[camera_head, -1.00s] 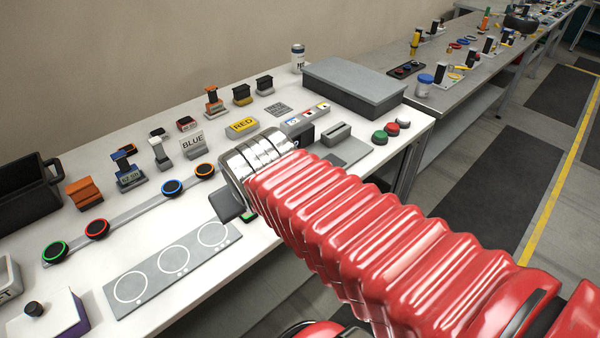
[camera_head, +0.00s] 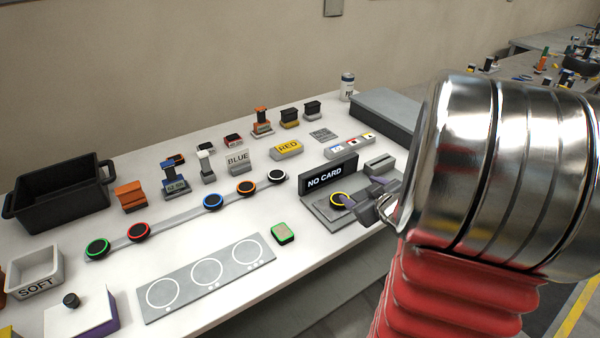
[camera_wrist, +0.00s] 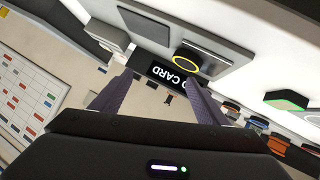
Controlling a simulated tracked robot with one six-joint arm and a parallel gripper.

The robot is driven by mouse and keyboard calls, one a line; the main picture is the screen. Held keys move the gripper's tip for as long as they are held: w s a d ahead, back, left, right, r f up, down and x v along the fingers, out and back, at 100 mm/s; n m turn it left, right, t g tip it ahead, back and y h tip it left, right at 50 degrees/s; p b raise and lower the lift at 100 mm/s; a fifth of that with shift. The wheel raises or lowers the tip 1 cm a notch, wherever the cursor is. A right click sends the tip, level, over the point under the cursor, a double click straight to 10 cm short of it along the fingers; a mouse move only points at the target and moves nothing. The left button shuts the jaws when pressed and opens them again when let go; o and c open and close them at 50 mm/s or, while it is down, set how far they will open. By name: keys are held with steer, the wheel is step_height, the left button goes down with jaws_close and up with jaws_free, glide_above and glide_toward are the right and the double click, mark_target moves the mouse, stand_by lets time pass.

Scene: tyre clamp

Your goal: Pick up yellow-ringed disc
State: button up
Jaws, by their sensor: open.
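The yellow-ringed disc (camera_head: 340,199) is black with a yellow rim and sits on a grey plate (camera_head: 325,215) in front of the black NO CARD sign (camera_head: 328,176). In the wrist view the disc (camera_wrist: 187,61) shows beyond the fingertips, near the upside-down NO CARD sign (camera_wrist: 172,80). My gripper (camera_head: 362,201) is open and empty, just right of the disc in the head view. Its two purple-grey fingers (camera_wrist: 163,82) point toward the disc and plate. I cannot tell whether a fingertip touches the disc.
A rail (camera_head: 185,215) with several ringed discs lies to the left. A green-edged block (camera_head: 283,233) and a grey plate with circles (camera_head: 205,277) are nearer the front. A grey box (camera_head: 385,115) stands behind. White table shows bare between them.

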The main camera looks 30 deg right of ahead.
steer(key=s+f+y, duration=0.1)
steer(key=s+f, duration=0.1)
steer(key=s+d+f+t+y, duration=0.1)
steer(key=f, duration=0.1)
steer(key=shift+s+t, duration=0.3)
steer(key=shift+s, duration=0.05)
steer(key=s+a+f+t+y, duration=0.1)
steer(key=s+a+t+y, duration=0.1)
steer(key=s, duration=0.3)
steer(key=shift+s+m+t+y, duration=0.3)
steer(key=shift+s+t, duration=0.1)
steer(key=shift+t, duration=0.2)
steer(key=shift+f, duration=0.1)
steer(key=shift+w+a+f, duration=0.1)
steer(key=shift+w+f, duration=0.1)
steer(key=shift+w, duration=1.25)
steer(key=shift+w+f, duration=0.2)
steer(key=shift+w, duration=1.2)
steer(key=shift+w+a+f, duration=0.1)
steer(key=shift+w+f, duration=0.1)
steer(key=shift+w, duration=1.25)
steer(key=shift+w+a+f, duration=0.1)
steer(key=shift+w, duration=1.2)
steer(key=shift+w+a+f, duration=0.1)
steer(key=shift+w, duration=1.2)
